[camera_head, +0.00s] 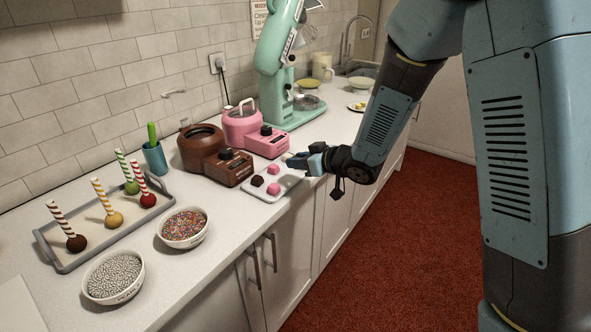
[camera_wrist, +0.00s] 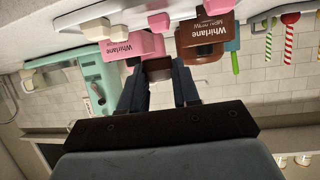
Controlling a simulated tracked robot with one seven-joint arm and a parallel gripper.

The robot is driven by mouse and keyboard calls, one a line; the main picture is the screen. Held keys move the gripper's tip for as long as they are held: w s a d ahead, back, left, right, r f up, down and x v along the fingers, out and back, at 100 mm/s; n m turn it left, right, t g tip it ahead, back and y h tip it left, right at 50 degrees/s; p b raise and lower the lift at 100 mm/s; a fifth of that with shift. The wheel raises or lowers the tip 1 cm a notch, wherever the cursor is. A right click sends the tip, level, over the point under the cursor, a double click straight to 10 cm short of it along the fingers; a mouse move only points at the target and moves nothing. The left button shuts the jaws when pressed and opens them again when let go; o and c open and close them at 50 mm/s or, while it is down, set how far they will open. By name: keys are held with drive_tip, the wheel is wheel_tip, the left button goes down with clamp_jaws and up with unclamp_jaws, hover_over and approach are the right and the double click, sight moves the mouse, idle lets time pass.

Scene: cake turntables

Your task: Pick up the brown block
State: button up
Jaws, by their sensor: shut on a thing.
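My gripper (camera_head: 296,161) is above the far right end of a white tray (camera_head: 284,189) on the counter. In the wrist view my gripper (camera_wrist: 160,76) is shut on a brown block (camera_wrist: 157,66), which sits between the two dark fingertips. In the head view I cannot make out the held block clearly. A small pale thing shows by the fingertips there, but I cannot tell what it is.
On the tray are pink pieces (camera_head: 273,189) and a dark brown piece (camera_head: 257,181). Behind it stand a brown melting pot (camera_head: 225,167) and a pink one (camera_head: 262,140). Sprinkle bowls (camera_head: 184,228) and a cake-pop tray (camera_head: 78,262) are at the left.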

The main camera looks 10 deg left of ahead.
drive_tip(key=a+r+v, duration=0.1)
drive_tip(key=r+v, duration=0.1)
drive_tip(key=v, duration=1.1)
drive_tip(key=shift+s, duration=0.35)
drive_tip(key=shift+d+r, duration=0.1)
